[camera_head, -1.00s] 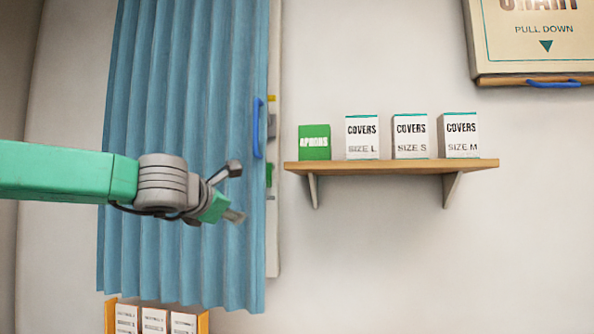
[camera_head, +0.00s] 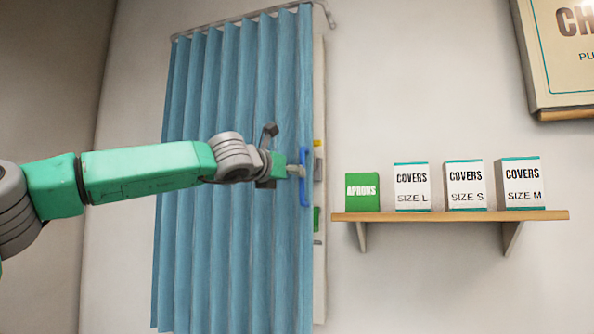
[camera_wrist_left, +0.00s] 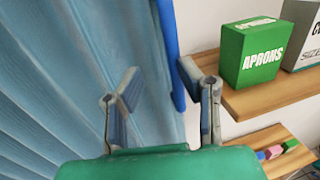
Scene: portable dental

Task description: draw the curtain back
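The blue pleated curtain (camera_head: 225,220) hangs spread out on the wall, and it fills the left of the left wrist view (camera_wrist_left: 60,80). A darker blue upright handle (camera_head: 304,192) sits at its right edge. My left gripper (camera_head: 284,151) is at the handle, with one finger overlapping it in the head view. In the left wrist view the fingers (camera_wrist_left: 159,70) are apart, and the handle (camera_wrist_left: 167,35) shows between them, nearer the right finger. I cannot tell whether they touch. My right gripper is not in view.
A curtain rail (camera_head: 240,18) runs along the top. Right of the curtain, a wall shelf (camera_head: 450,215) holds a green aprons box (camera_head: 362,191) and several white covers boxes. Coloured items show partly behind the curtain's right edge. A chart (camera_head: 560,60) hangs at upper right.

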